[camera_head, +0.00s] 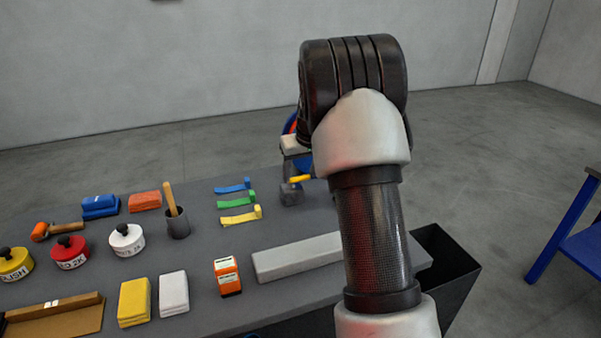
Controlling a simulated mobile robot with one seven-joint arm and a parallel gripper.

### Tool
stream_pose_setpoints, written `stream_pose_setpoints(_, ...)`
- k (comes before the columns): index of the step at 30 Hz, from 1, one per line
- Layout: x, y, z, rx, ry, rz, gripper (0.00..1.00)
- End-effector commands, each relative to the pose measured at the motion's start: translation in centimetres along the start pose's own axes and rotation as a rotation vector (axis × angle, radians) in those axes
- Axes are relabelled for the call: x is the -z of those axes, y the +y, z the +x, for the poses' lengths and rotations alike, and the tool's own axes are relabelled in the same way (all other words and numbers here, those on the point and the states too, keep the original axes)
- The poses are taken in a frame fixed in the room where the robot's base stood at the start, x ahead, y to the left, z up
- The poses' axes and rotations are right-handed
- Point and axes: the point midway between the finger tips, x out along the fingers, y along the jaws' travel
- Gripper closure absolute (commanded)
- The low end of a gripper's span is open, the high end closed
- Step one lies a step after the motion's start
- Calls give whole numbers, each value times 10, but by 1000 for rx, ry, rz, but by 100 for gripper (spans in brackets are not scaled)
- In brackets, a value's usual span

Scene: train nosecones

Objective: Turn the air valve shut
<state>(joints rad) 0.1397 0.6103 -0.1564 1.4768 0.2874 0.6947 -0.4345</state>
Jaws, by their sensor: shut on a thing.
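The air valve (290,194) is a small grey fitting at the far edge of the table, with a yellow handle (301,179) on its top right. My gripper (300,170) is at the handle, pointing down from behind my arm, and is shut on it. My arm covers much of the gripper and the space to the right of the valve, so the exact hold on the handle is hard to see. The yellow handle looks roughly level, pointing right.
Blue, green and yellow strips (238,217) lie left of the valve, near a grey cup (178,225) with a wooden handle. A long grey block (298,257) lies in front. A dark bin (447,270) is at right.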

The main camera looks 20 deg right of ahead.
Motion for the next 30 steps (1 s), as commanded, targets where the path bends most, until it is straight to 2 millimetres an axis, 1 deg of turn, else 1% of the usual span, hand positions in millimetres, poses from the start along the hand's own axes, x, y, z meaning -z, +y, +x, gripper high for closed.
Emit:
stream_pose_setpoints(5,0,0,-1,-7,0,14,68)
stream_pose_setpoints(11,-2,-2,-2,-36,-2,84,68)
stream_pose_setpoints(17,-4,-5,-4,-93,-3,220,68)
stream_pose_setpoints(30,-10,-14,-6,-255,-3,602,68)
